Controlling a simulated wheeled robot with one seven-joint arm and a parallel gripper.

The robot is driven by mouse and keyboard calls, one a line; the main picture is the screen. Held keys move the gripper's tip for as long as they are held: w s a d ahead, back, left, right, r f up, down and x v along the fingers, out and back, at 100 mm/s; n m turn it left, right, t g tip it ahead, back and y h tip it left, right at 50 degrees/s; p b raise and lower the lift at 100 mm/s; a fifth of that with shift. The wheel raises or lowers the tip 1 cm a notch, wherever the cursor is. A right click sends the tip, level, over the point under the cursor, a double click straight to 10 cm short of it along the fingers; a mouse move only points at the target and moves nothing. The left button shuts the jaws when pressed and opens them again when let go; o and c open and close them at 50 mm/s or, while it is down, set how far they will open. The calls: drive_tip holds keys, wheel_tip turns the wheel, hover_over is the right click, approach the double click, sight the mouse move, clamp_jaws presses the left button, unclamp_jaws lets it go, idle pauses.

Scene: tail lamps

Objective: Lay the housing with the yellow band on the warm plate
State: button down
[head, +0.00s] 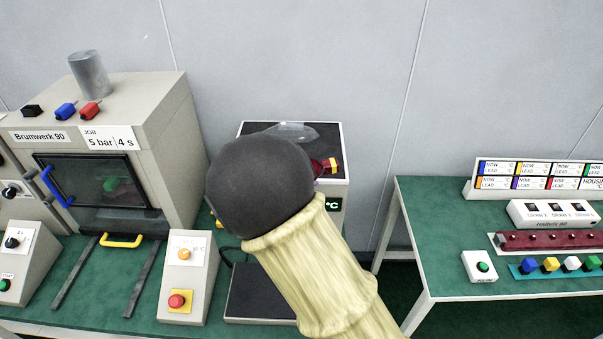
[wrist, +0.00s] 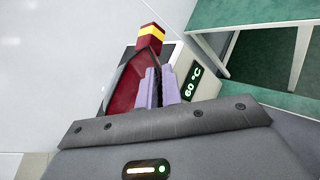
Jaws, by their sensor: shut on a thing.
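The dark red housing with the yellow band (wrist: 151,36) shows in the wrist view, with my gripper (wrist: 160,78) shut on it by its pale lilac fingers. In the head view its banded end (head: 329,166) shows past my arm, over the right part of the warm plate (head: 257,128). The plate is the dark top of a pale box with a green °C display, reading 60 °C in the wrist view. Whether the housing touches the plate, I cannot tell. My arm hides my gripper and most of the housing in the head view.
A clear shell-like piece (head: 291,131) shows at the back of the plate. A press (head: 110,150) stands left, with a control box (head: 187,275) before it. A low dark pad (head: 262,295) lies in front. A second green table (head: 440,240) stands right, across a gap.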

drive_tip(key=s+d+f+m+g+h, duration=0.1)
drive_tip(key=s+d+f, duration=0.3)
drive_tip(key=d+f, duration=0.5)
drive_tip(key=s+d+f+m+g+h, duration=0.2)
drive_tip(key=s+d+f, duration=0.2)
drive_tip(key=d+f, duration=0.6)
wheel_tip(320, 180, down, 4)
drive_tip(key=shift+s+f+m, duration=0.2)
drive_tip(key=shift+f+m, duration=0.05)
drive_tip(key=shift+m, duration=0.05)
drive_tip(key=shift+w, duration=0.1)
